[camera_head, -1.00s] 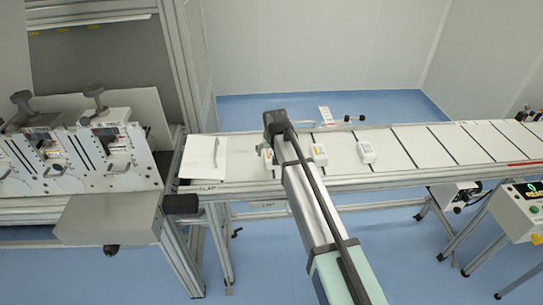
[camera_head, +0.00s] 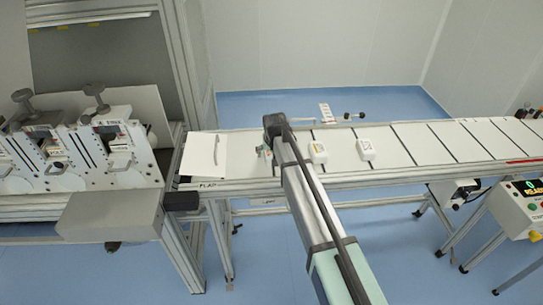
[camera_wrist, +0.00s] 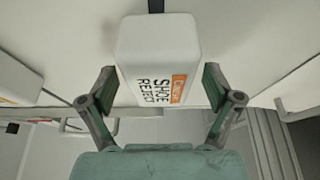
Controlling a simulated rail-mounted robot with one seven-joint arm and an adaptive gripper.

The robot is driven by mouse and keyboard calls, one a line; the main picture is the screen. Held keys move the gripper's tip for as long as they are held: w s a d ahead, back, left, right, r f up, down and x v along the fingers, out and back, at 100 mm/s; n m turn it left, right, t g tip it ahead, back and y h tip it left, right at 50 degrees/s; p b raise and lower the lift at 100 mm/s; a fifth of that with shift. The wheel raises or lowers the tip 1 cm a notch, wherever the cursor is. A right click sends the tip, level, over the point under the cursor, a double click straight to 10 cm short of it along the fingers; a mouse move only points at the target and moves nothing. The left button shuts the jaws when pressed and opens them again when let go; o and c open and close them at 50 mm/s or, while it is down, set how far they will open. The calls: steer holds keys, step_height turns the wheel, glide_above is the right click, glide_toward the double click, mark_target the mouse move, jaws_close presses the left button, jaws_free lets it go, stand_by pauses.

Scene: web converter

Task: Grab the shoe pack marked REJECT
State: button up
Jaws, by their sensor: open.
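A white pack (camera_wrist: 160,48) with an orange label and the printed words SHOE REJECT fills the upper middle of the wrist view. My gripper (camera_wrist: 158,74) is open, with one finger on either side of the pack's near end. I cannot tell whether the fingers touch it. In the head view a finger of my gripper (camera_head: 264,153) shows beside my arm over the conveyor (camera_head: 425,145); the arm hides the REJECT pack there.
Two other white packs, one nearer (camera_head: 318,152) and one farther right (camera_head: 365,149), lie on the conveyor. A white pack (camera_wrist: 15,80) shows at the wrist view's left edge. A white flap (camera_head: 203,155) and machine units (camera_head: 120,150) stand left. The belt's right stretch is clear.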

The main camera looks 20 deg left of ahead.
steer(key=shift+c, duration=0.3)
steer(key=c, duration=1.3)
